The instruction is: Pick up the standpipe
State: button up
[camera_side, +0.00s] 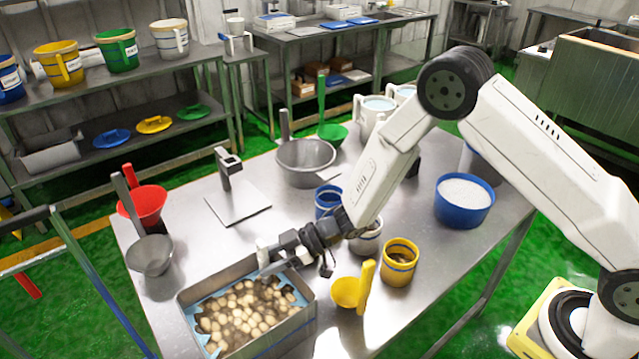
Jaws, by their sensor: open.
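I cannot make out a standpipe for certain in the side view. My gripper (269,262) is open, low over the back right edge of a grey rectangular tray (309,292). The tray holds many pale rounded pieces (242,314) in a blue liner. The fingertips are small and partly dark, and whether they touch the tray is hard to tell. A flat metal plate with a short upright post (229,168) stands behind the tray, apart from my gripper.
A yellow scoop (346,292) and a yellow cup (400,262) stand right of the tray. A red funnel-like scoop (143,205) and a grey scoop (150,255) stand left. A blue tub (464,210) is at right, and a grey bowl (305,162) at back. The table's front right is clear.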

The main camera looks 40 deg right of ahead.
jog(key=shift+a, duration=0.1)
dwell(0.4)
grip_shut()
jog(key=shift+r, duration=0.15)
jog(key=shift+r, duration=4.85)
